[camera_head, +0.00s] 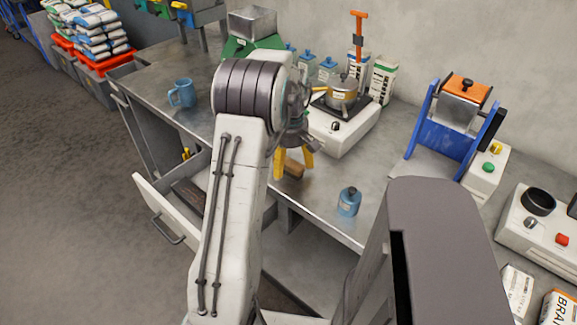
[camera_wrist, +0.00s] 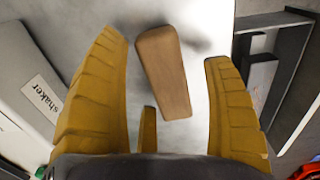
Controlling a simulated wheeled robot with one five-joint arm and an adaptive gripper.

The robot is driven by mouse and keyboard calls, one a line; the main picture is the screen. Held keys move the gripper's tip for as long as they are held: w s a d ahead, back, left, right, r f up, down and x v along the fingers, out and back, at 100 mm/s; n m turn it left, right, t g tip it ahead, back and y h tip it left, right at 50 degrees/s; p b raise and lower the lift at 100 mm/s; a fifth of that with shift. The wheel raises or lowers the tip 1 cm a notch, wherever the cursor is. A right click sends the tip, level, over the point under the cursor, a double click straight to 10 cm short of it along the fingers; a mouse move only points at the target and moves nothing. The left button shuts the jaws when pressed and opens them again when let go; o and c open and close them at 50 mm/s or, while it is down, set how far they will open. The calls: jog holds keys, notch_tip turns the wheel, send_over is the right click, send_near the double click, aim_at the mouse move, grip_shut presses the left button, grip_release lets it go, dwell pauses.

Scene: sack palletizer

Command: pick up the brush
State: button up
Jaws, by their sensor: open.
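The brush (camera_head: 293,168) is a brown wooden block lying on the grey bench top, close to the front edge. In the wrist view the brush (camera_wrist: 165,72) shows as a tapered wooden piece, slightly tilted, with a dark blur around its far end; I cannot make out bristles. My gripper (camera_head: 294,160) has yellow fingers and is open above the brush. In the wrist view my gripper (camera_wrist: 162,52) has one finger on each side of the brush, with a visible gap on both sides. The fingers do not appear to touch it.
A blue bottle (camera_head: 348,202) stands to the right near the edge. A drawer (camera_head: 170,215) is pulled out at the left. A blue mug (camera_head: 182,93) stands farther back.

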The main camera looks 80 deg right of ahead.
aim_at(290, 159)
jog(key=shift+c, duration=0.2)
jog(key=c, duration=1.3)
jog(key=shift+d+r, duration=0.1)
jog(key=shift+r, duration=0.75)
notch_tip(290, 159, up, 2)
jog(key=shift+r, duration=0.25)
jog(key=a+r, duration=0.2)
jog(key=a, duration=0.2)
jog(key=a+r+b, duration=0.1)
jog(key=a+r, duration=0.1)
jog(key=a, duration=0.2)
jog(key=s+a+r, duration=0.1)
jog(key=a+r, duration=0.2)
jog(key=shift+a, duration=0.4)
jog(key=o, duration=0.6)
jog(key=shift+w+f, duration=0.1)
jog(key=c, duration=0.4)
